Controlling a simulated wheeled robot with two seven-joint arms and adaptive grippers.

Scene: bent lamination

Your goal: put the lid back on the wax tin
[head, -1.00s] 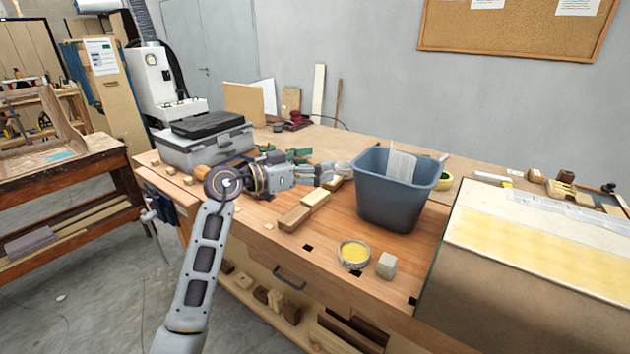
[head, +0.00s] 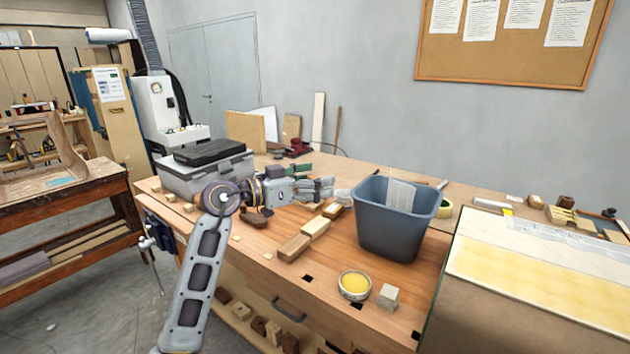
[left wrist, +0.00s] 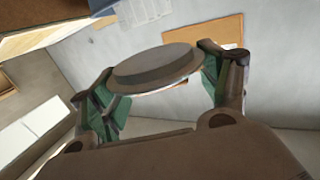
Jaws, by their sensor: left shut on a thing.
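The open wax tin (head: 354,285) is a round metal tin with yellow wax inside. It stands on the bench near its front edge, in front of the bin. My left gripper (head: 328,188) is above the bench, behind and left of the tin. It is shut on the lid (head: 343,197), a grey disc just left of the bin. In the left wrist view the lid (left wrist: 155,66) is gripped by its edges between the two green-padded fingers, clear of the bench. My right gripper is not in view.
A blue-grey bin (head: 398,220) stands right of the gripper. A pale block (head: 389,297) sits close beside the tin, on its right. Wooden blocks (head: 293,248) lie left of the tin. A large board (head: 530,270) fills the right side.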

